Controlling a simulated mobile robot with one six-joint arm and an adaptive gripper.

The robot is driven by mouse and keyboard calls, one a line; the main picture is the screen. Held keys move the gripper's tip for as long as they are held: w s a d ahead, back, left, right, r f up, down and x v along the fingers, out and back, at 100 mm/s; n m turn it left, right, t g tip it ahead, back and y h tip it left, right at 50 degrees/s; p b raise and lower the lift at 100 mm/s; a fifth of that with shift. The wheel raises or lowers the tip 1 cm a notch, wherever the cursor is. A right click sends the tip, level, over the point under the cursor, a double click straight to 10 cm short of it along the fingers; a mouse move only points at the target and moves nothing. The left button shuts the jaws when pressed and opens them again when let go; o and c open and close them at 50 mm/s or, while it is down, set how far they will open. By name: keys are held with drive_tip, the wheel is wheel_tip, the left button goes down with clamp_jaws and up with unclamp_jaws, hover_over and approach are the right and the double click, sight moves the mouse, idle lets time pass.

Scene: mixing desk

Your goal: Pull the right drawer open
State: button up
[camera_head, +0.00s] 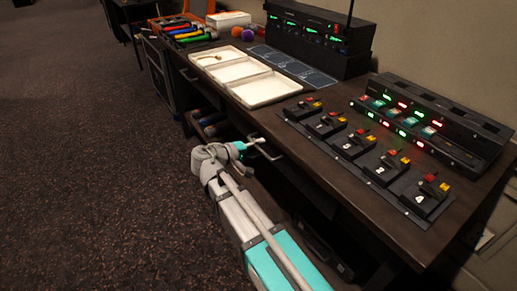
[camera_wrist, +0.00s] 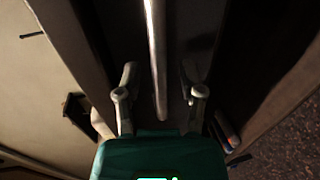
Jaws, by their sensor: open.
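The right drawer (camera_head: 312,176) is a dark front under the desk top, and it looks shut, though shadow hides its edges. Its bar handle (camera_head: 279,157) is beside my gripper (camera_head: 258,146) in the head view. In the wrist view the handle (camera_wrist: 156,50) is a pale bar running down the picture, with its lower end between the fingers of my gripper (camera_wrist: 159,88). The fingers are open, one on each side of the bar, with gaps visible on both sides. Whether the bar lies fully at fingertip depth is hard to tell.
The desk top (camera_head: 240,127) carries a control panel (camera_head: 365,152), a lit mixer unit (camera_head: 430,122), white trays (camera_head: 265,90) and a dark rack unit (camera_head: 318,35). Another drawer handle (camera_head: 188,76) is farther left. A shelf below holds bottles (camera_head: 207,122). The carpet (camera_head: 90,170) at left is clear.

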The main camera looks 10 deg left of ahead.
idle(0.3)
clamp_jaws()
idle(0.3)
